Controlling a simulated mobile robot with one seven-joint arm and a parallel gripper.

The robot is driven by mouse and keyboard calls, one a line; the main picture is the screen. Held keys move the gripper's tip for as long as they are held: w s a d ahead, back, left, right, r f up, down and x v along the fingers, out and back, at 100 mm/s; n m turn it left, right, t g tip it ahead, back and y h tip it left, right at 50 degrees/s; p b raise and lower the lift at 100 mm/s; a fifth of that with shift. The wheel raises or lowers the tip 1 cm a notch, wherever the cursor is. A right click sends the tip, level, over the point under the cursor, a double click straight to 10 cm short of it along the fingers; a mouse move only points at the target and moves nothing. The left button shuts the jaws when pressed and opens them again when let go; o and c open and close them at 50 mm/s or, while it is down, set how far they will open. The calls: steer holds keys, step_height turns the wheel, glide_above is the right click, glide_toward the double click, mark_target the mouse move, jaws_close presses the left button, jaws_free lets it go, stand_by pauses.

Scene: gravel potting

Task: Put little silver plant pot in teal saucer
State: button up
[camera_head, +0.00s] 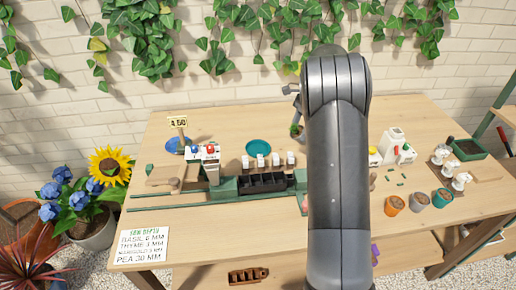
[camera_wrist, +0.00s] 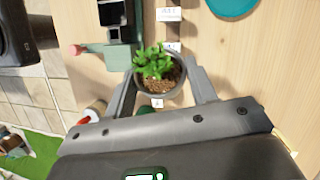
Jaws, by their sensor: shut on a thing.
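The little silver plant pot (camera_wrist: 172,99) holds soil and a leafy green plant. In the wrist view it sits between the two fingers of my gripper (camera_wrist: 163,72), which is shut on it. In the head view a small part of the pot (camera_head: 297,134) shows at the left edge of my arm, which hides the rest and most of the gripper. The teal saucer (camera_head: 258,146) lies on the table to the left of the pot and looks empty. It also shows at the top edge of the wrist view (camera_wrist: 233,6), partly cut off and apart from the pot.
A black tray (camera_head: 262,182) on a green rail stands in front of the saucer, with several white-labelled items behind it. Several pots, including an orange one (camera_head: 394,205), stand at the right.

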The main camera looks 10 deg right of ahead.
steer(key=m+y, duration=0.1)
steer(key=m+t+y, duration=0.1)
steer(key=a+m+t, duration=0.1)
steer(key=m, duration=0.1)
steer(key=shift+w+r+y, duration=0.2)
steer(key=shift+r+y, duration=0.1)
steer(key=shift+y, duration=0.1)
step_height(320, 180, up, 4)
steer(key=w+m+t+y, duration=0.2)
steer(key=w+m+t, duration=0.1)
steer(key=m+t, duration=0.35)
steer(key=t, duration=0.1)
glide_above(261, 151)
steer(key=f, duration=1.2)
steer(key=shift+s+f, duration=0.15)
steer(key=shift+s, duration=0.05)
steer(key=shift+f, duration=1.95)
steer(key=shift+f, duration=0.1)
steer(key=o, duration=1.1)
